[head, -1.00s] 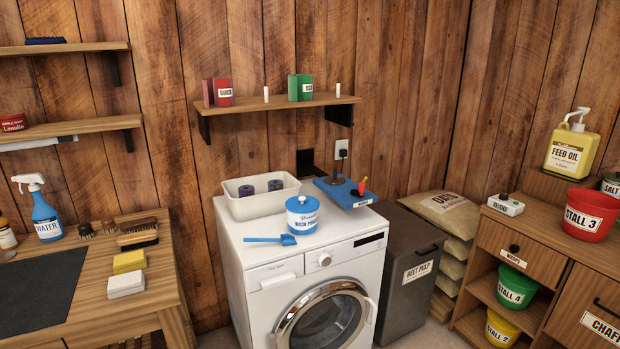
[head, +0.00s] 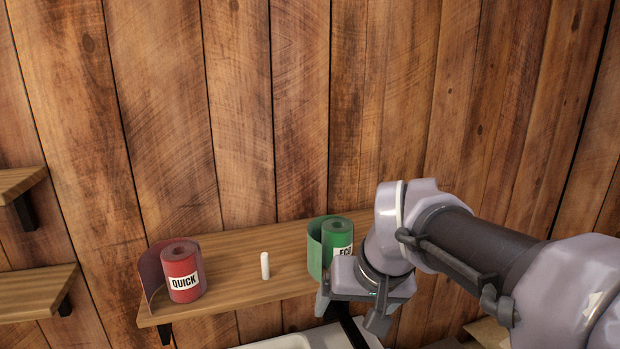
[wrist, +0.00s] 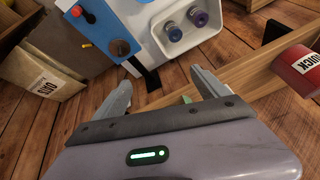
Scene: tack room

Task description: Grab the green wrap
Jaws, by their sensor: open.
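The green wrap (head: 338,232) is an upright roll with a loose flap on its left and a white label partly reading "EC". It stands on the wooden wall shelf (head: 232,262), its lower right side hidden by my arm. My gripper (head: 350,312) is in front of and below the wrap in the head view, open and empty. In the wrist view my two fingers (wrist: 162,77) are spread wide. A small green piece (wrist: 187,99), probably the wrap, shows behind the gripper body near the right finger; the rest of it is hidden there.
A red wrap (head: 183,272) labelled "QUICK" stands at the shelf's left end, also in the wrist view (wrist: 300,70). A small white upright stick (head: 265,265) stands between the wraps. The white basin with purple rolls (wrist: 185,32) is below. The plank wall is close behind.

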